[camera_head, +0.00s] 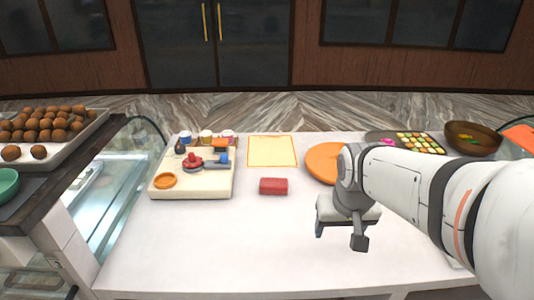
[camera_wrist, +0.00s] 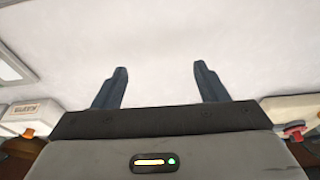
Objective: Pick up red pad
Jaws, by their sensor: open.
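The red pad (camera_head: 273,186) is a small red block lying flat on the white counter, near the middle in the head view. My gripper (camera_head: 340,238) is to the right of the pad and nearer the front of the counter, apart from it. In the wrist view my gripper (camera_wrist: 161,85) has its two dark fingers spread wide, with only bare white counter between and beyond them. The red pad is not recognisable in the wrist view.
A cream board (camera_head: 196,189) with red, blue and orange items stands left of the pad. A yellow-edged sheet (camera_head: 272,151) lies behind it. An orange disc (camera_head: 322,163) lies right, partly behind my arm. The counter's front left is clear. A tray of brown balls (camera_head: 60,152) stands far left.

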